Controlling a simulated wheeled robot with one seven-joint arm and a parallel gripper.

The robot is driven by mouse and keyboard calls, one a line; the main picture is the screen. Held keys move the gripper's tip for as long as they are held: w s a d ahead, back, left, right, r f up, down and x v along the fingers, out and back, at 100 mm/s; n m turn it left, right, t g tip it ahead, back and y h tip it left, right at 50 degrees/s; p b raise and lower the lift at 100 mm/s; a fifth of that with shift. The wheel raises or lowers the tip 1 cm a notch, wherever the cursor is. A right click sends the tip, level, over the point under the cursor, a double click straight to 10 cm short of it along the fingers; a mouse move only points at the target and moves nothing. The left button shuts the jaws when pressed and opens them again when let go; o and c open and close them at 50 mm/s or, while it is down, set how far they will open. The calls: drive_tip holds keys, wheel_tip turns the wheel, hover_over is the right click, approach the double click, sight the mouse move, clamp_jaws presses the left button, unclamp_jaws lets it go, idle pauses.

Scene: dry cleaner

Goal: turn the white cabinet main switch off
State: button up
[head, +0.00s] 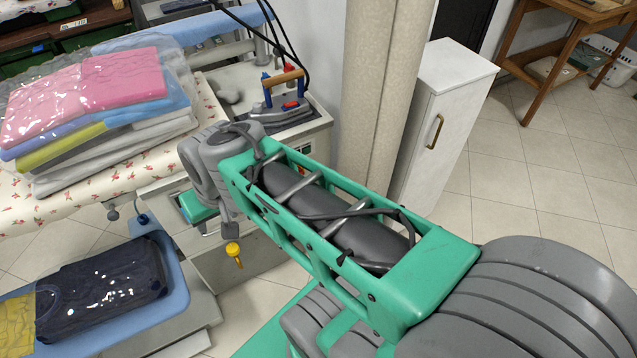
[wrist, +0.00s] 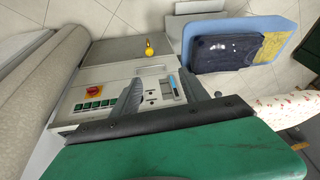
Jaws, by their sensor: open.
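The main switch (wrist: 93,91) is a red knob on a yellow plate, on the panel of the white cabinet (wrist: 112,76) in the wrist view. I cannot read its setting. A row of green buttons sits beside it. My gripper (wrist: 160,88) is open and empty, its two dark fingers spread in front of the panel, to the right of the switch and apart from it. In the head view the cabinet (head: 245,272) stands below the iron, and my arm covers much of its front. The fingertips are hidden there.
A beige column (head: 378,90) and a tall white locker (head: 440,110) stand right of the cabinet. A yellow-handled valve (head: 233,250) sticks out low on the front. An iron (head: 285,100) rests on top. Bagged folded clothes (head: 95,105) lie on the left.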

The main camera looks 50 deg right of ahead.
drive_tip(key=o, duration=0.3)
drive_tip(key=w+d+f+m+t+b, duration=0.1)
drive_tip(key=w+f+m+b, duration=0.2)
drive_tip(key=f, duration=0.4)
drive_tip(key=w+d+f+m+t+y+b, duration=0.1)
drive_tip(key=w+d+f+m+b, duration=0.1)
drive_tip(key=f+b, duration=0.4)
drive_tip(key=shift+w+d+f+m, duration=0.15)
drive_tip(key=shift+w+f+m, duration=0.55)
drive_tip(key=shift+w, duration=0.15)
drive_tip(key=w+d+f+m+t+b, duration=0.3)
drive_tip(key=d+f+m+t+b, duration=0.1)
drive_tip(key=d+f+m+b, duration=0.45)
drive_tip(key=w+d+f+m+t+b, duration=0.4)
drive_tip(key=d+f+m+b, duration=0.35)
drive_tip(key=m+b, duration=0.25)
drive_tip(key=s+d+f+m+t+h+b, duration=0.1)
drive_tip(key=s+d+m+t+h+b, duration=0.15)
drive_tip(key=d+m, duration=0.4)
drive_tip(key=s+d+f+m+t+h+b, duration=0.1)
drive_tip(key=s+d+m+h+b, duration=0.25)
drive_tip(key=d+m, duration=0.3)
drive_tip(key=d+b+x, duration=0.1)
drive_tip(key=x, duration=0.6)
drive_tip(key=shift+w+r+b, duration=0.2)
drive_tip(key=shift+r+b, duration=0.05)
drive_tip(key=shift+b, duration=0.05)
drive_tip(key=c, duration=1.4)
